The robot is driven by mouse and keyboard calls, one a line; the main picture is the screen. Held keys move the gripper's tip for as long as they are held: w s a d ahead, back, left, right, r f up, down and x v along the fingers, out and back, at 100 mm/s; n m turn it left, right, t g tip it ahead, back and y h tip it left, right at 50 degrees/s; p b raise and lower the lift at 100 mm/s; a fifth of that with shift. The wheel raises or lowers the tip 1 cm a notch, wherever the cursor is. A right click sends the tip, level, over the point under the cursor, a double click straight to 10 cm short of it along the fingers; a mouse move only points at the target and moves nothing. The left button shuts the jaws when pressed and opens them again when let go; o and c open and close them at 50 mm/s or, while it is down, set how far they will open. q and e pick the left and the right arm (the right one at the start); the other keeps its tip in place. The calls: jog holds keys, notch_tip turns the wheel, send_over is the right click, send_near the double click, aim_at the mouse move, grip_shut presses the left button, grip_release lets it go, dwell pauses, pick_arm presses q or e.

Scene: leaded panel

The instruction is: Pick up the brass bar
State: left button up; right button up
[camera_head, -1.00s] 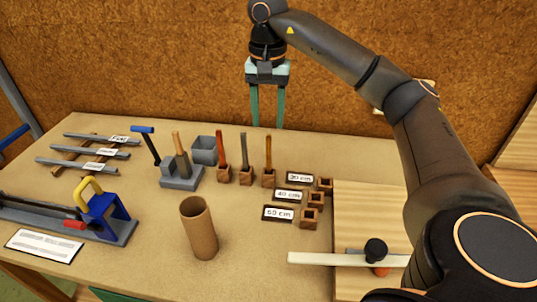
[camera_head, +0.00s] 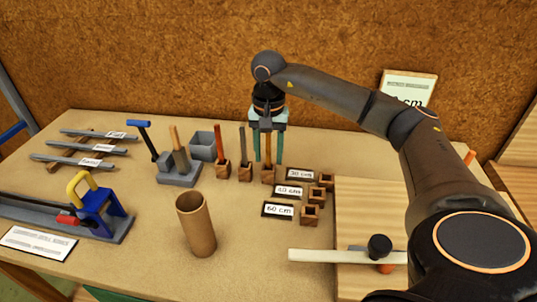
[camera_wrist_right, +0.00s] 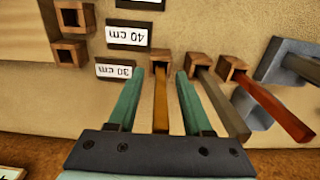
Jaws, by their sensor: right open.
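The brass bar (camera_wrist_right: 160,98) stands upright in a small wooden block (camera_wrist_right: 160,57). In the head view the bar (camera_head: 268,150) is the rightmost of three bars standing in blocks. My right gripper (camera_head: 268,161) has come down over it from above, with its green fingers pointing down. In the right wrist view the open fingers (camera_wrist_right: 160,73) lie on either side of the bar, with a gap visible on both sides. The bar's upper end is hidden by the gripper body. My left gripper is not in view.
A red bar (camera_head: 220,145) and a grey bar (camera_head: 243,150) stand in blocks just left. Empty wooden sockets (camera_head: 316,197) with length labels (camera_head: 287,191) are to the right. A brown tube (camera_head: 196,225) stands in front. A grey tool holder (camera_head: 178,174) is further left.

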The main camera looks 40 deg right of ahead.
jog(key=shift+c, duration=0.3)
grip_shut()
dwell(1.1)
